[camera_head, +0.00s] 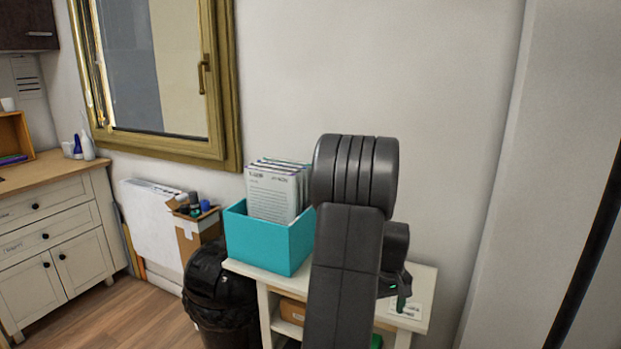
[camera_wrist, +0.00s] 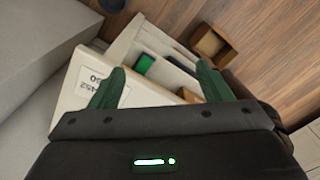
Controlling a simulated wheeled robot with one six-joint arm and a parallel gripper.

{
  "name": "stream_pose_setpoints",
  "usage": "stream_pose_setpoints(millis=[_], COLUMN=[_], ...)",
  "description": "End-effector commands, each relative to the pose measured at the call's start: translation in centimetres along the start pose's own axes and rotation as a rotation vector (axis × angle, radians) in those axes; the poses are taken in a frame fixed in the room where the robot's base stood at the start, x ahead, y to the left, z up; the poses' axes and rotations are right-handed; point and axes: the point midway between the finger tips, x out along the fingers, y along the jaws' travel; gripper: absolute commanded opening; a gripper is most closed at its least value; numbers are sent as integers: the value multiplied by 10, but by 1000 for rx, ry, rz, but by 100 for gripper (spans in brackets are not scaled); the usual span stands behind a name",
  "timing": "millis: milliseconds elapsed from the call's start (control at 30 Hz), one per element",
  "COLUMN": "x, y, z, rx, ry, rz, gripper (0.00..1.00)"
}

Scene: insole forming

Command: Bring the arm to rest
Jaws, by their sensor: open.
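My arm is folded up in the middle of the head view, in front of a small white stand (camera_head: 425,300). My gripper (camera_wrist: 160,68) hangs over the stand, and its two green fingers are spread apart in the wrist view with nothing between them. In the head view only a small part of the gripper shows, to the right of my arm. A white printed card (camera_head: 408,308) lies on the stand top; it shows near the left finger in the wrist view (camera_wrist: 88,84).
A teal box (camera_head: 265,245) of upright papers (camera_head: 272,193) stands on the stand's left side. A black bag (camera_head: 220,285) and a cardboard box (camera_head: 193,232) are left of it. A wall and a gold-framed window (camera_head: 225,80) stand behind. Wooden floor (camera_head: 125,315) is open at left.

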Motion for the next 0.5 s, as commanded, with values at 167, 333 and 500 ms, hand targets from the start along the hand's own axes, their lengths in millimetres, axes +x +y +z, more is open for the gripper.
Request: stream_pose_setpoints(millis=[167,333,500], x=[26,39,44], y=[-14,-23,-28], z=[-10,-16,-19], rx=[19,34,44], ry=[0,0,0], rz=[0,0,0], gripper=[72,72,72])
